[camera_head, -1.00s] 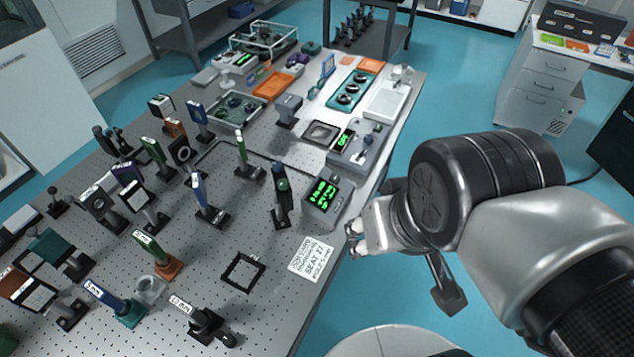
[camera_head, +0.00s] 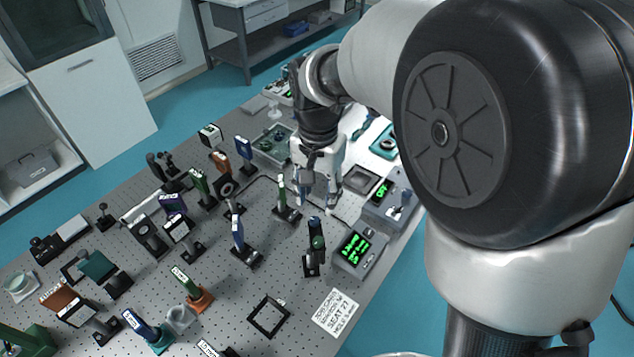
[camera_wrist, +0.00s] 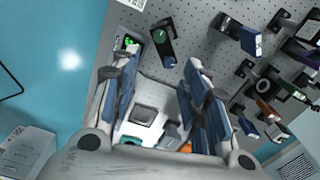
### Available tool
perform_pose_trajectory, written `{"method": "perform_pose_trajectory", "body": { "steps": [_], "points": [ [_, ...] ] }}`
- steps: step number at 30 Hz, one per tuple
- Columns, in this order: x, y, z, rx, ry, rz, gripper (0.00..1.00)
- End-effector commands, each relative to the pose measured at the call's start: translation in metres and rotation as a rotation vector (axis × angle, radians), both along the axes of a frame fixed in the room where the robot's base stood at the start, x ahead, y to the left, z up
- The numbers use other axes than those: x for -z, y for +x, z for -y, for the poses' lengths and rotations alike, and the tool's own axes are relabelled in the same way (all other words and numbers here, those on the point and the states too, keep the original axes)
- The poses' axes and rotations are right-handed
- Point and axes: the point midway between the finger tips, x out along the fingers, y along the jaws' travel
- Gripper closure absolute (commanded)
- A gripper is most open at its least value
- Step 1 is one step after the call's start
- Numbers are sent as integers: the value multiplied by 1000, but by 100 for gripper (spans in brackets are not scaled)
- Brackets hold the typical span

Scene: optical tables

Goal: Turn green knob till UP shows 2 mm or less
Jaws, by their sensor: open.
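The green knob (camera_head: 318,242) sits on a dark upright post mount (camera_head: 311,263) on the perforated table. It also shows in the wrist view, the green knob (camera_wrist: 159,36) lying beyond my fingertips near the top. A grey readout box (camera_head: 348,266) with a green-lit display (camera_head: 355,247) stands just right of the mount; its digits and labels are too small to read surely. My gripper (camera_head: 319,193) points down, open and empty, behind the knob and apart from it. In the wrist view my gripper (camera_wrist: 158,62) has its two blue-padded fingers spread wide.
A second box with a green display (camera_head: 381,190) stands behind the readout. Several posts with optics crowd the left. A square black frame (camera_head: 267,316) and a printed card (camera_head: 336,313) lie in front.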

Motion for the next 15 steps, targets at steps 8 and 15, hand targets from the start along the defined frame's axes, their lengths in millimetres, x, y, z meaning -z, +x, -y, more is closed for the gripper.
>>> {"method": "perform_pose_trajectory", "body": {
  "steps": [8,15],
  "points": [
    [57,-2,1,-1,-2,-7,58],
    [109,-2,1,-1,-2,-5,58]
  ]
}}
